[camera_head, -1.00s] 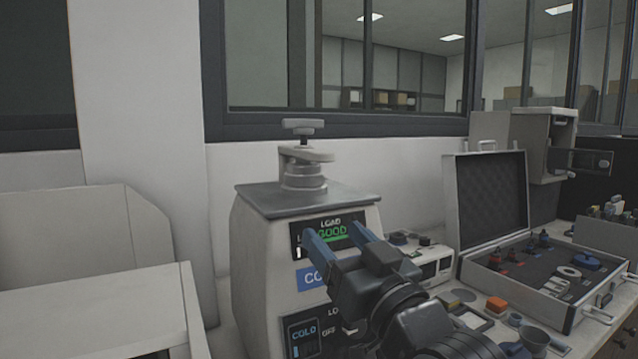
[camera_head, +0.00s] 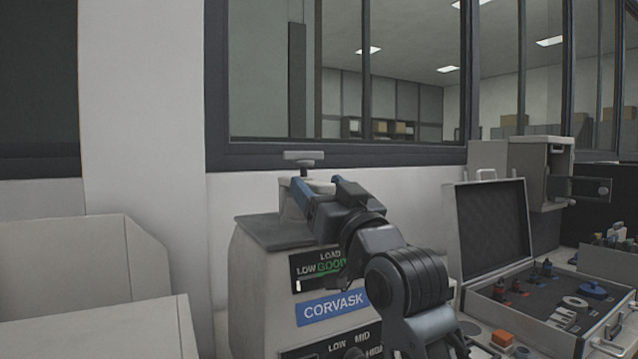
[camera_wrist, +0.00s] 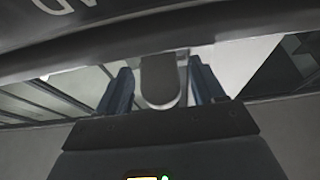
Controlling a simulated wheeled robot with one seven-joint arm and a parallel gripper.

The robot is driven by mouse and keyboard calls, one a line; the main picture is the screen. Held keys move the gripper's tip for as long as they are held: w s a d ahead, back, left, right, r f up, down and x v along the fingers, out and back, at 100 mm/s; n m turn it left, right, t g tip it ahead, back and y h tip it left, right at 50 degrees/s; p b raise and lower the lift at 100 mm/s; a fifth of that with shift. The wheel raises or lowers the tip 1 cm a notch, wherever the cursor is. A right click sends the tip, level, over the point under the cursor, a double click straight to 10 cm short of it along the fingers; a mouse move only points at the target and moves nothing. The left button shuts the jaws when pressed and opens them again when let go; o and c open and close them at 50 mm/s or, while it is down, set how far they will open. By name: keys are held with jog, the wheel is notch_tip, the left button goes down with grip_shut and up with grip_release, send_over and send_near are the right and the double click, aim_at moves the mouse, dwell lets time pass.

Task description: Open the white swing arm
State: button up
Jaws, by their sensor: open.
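The white swing arm (camera_head: 318,187) sits on top of the mounting press (camera_head: 262,290), under a T-shaped knob (camera_head: 303,157). My gripper (camera_head: 316,183) is at the height of the swing arm, and its fingers and wrist hide most of the arm and the column under it. In the wrist view, the rounded grey end of the swing arm (camera_wrist: 160,82) lies between the two blue fingers of my gripper (camera_wrist: 161,84). The fingers are open, with a visible gap on each side of that end.
An open case (camera_head: 487,225) with small parts stands to the right on the bench. A pale bin (camera_head: 70,260) is at the left. A wall and window frame stand behind the press.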

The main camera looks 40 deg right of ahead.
jog(key=shift+w+d+r, duration=0.1)
jog(key=shift+w+r, duration=0.05)
jog(key=shift+w, duration=0.25)
jog(key=shift+c, duration=0.2)
grip_shut()
